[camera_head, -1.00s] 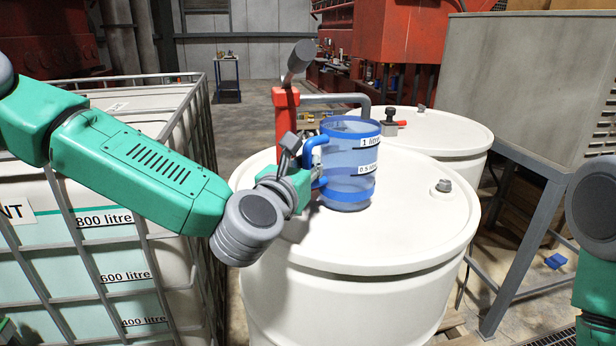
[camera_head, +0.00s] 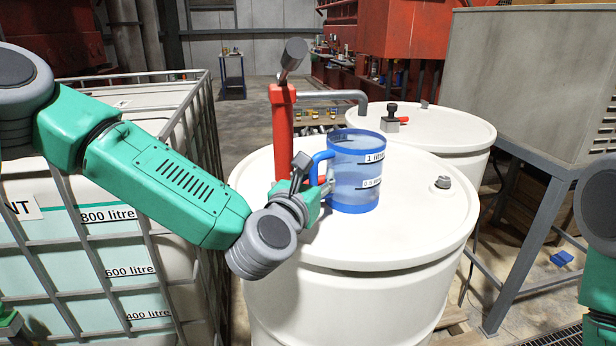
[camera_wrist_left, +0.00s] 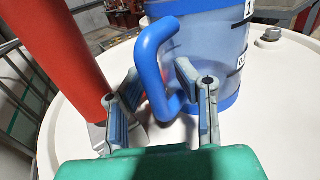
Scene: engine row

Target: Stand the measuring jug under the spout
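The measuring jug (camera_head: 357,185), clear blue with a blue rim, base and handle, stands upright on the white drum's top (camera_head: 420,222). The pump is a red post (camera_head: 283,130) with a grey spout (camera_head: 345,97). The spout's end shows just above the jug's far rim; I cannot tell whether it is over the opening. My left gripper (camera_head: 322,192) is at the jug's handle. In the left wrist view, the gripper (camera_wrist_left: 160,95) has its fingers apart on either side of the blue handle (camera_wrist_left: 153,65), with gaps visible. My right gripper is out of view.
A caged tank (camera_head: 105,255) stands at the left, close to my left arm. A second white drum (camera_head: 440,135) with a small valve (camera_head: 391,118) is behind. A grey cabinet on a frame (camera_head: 530,75) is at the right. The drum's front top is clear.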

